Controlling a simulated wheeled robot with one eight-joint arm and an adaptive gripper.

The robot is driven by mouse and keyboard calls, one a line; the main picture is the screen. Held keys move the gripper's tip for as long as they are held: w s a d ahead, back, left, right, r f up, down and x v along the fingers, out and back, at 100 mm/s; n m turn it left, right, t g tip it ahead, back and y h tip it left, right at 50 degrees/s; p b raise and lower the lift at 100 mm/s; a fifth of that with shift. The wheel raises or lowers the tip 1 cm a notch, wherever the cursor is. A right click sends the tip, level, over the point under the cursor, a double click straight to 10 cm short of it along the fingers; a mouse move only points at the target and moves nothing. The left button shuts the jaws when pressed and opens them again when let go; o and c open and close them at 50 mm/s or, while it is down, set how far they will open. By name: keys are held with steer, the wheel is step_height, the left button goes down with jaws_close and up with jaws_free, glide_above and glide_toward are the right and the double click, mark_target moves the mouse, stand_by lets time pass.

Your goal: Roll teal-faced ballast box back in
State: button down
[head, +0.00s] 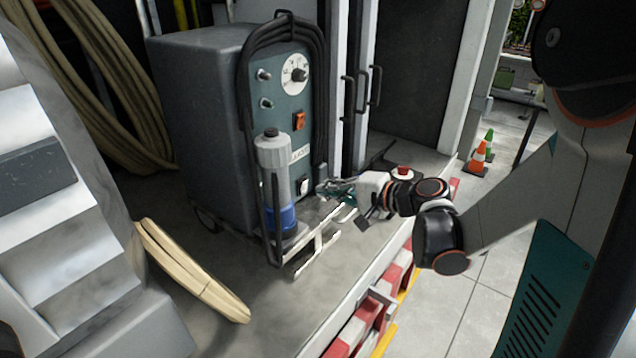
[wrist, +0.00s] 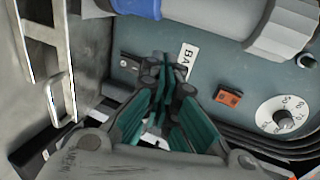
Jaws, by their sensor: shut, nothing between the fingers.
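The ballast box (head: 195,110) is a dark grey wheeled cabinet with a teal front face (head: 287,100). It stands upright on the truck bed. Its face carries a white dial, an orange switch and a looped black cable. The teal face also shows in the wrist view (wrist: 210,50), with the dial (wrist: 280,115) and orange switch (wrist: 229,97). My gripper (head: 332,190) is at the lower right of the face. In the wrist view my gripper (wrist: 168,75) is shut and empty, its tips pointing at the face near the white label. Whether the tips touch it is unclear.
A grey bottle with a blue base (head: 275,180) stands at the front of the box. A pale metal bracket (head: 318,248) is on the bed before it. Red-and-white edging (head: 352,330) marks the bed's edge. Hose coils (head: 195,275) lie left. Cones (head: 480,155) stand outside.

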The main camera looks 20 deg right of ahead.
mark_target(293, 179)
steer(key=shift+r+b+x, duration=0.15)
steer(key=shift+b+x, duration=0.25)
steer(key=shift+x, duration=1.6)
steer(key=shift+r+b+x, duration=0.15)
steer(key=shift+b+x, duration=0.2)
steer(key=shift+x, duration=1.65)
steer(key=shift+r+b+x, duration=0.15)
steer(key=shift+b+x, duration=0.25)
steer(key=shift+x, duration=1.6)
steer(key=shift+w+a, duration=0.15)
steer(key=shift+w, duration=0.05)
steer(key=w+a, duration=0.6)
steer(key=w, duration=0.3)
steer(key=w+a, duration=0.6)
steer(key=w, duration=0.3)
steer(key=shift+w+a, duration=0.2)
steer(key=shift+w, duration=0.05)
steer(key=shift+s+d+b, duration=0.1)
steer(key=shift+b, duration=0.2)
